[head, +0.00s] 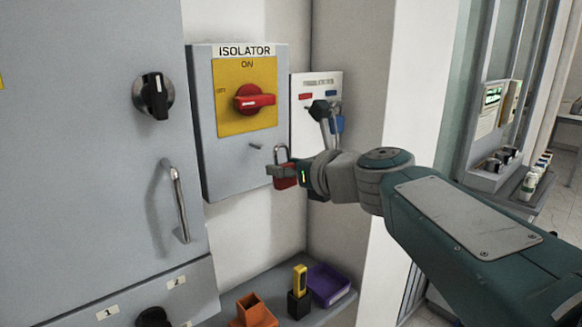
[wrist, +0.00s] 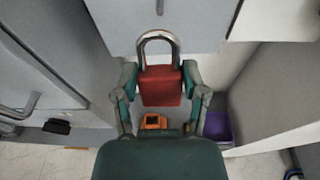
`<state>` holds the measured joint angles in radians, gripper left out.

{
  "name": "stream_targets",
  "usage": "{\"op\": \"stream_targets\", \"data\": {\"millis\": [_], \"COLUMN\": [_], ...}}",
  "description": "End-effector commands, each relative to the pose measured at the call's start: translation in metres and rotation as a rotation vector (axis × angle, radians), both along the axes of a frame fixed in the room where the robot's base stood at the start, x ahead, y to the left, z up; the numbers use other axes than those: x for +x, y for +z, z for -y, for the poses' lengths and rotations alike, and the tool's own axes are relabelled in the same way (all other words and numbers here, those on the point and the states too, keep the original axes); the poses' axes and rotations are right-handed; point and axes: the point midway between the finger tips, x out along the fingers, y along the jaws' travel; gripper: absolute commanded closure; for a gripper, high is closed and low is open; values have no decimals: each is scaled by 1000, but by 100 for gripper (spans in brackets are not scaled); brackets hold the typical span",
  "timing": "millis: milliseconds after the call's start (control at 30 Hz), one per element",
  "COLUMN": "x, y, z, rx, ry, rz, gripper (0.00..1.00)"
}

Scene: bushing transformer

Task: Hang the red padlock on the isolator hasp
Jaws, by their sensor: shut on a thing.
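The red padlock (head: 285,182) is held upright, its silver shackle on top. My gripper (head: 280,173) is shut on the padlock's body, in front of the lower right of the grey isolator box (head: 231,168). The wrist view shows the padlock (wrist: 160,87) between the two fingers of my gripper (wrist: 159,82). The hasp looks like a small metal peg (head: 256,146) on the box front, below the red switch handle (head: 255,98). It lies left of and slightly above the shackle in the head view. In the wrist view the peg (wrist: 160,7) is above the shackle, with a visible gap.
A panel with a black-knobbed lever (head: 320,110) stands right of the isolator. Below is a shelf with an orange holder (head: 255,312), a yellow item (head: 300,280) and a purple tray (head: 330,284). A cabinet handle (head: 180,202) sticks out at left.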

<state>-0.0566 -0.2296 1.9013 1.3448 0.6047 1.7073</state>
Motion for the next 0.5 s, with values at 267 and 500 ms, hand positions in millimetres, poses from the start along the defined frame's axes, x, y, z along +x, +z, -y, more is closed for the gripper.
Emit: {"op": "stream_targets", "data": {"millis": [267, 500], "x": [12, 22], "y": [-1, -2], "z": [-8, -16], "rx": [0, 1], "ry": [1, 0], "rz": [0, 1], "gripper": [100, 100]}}
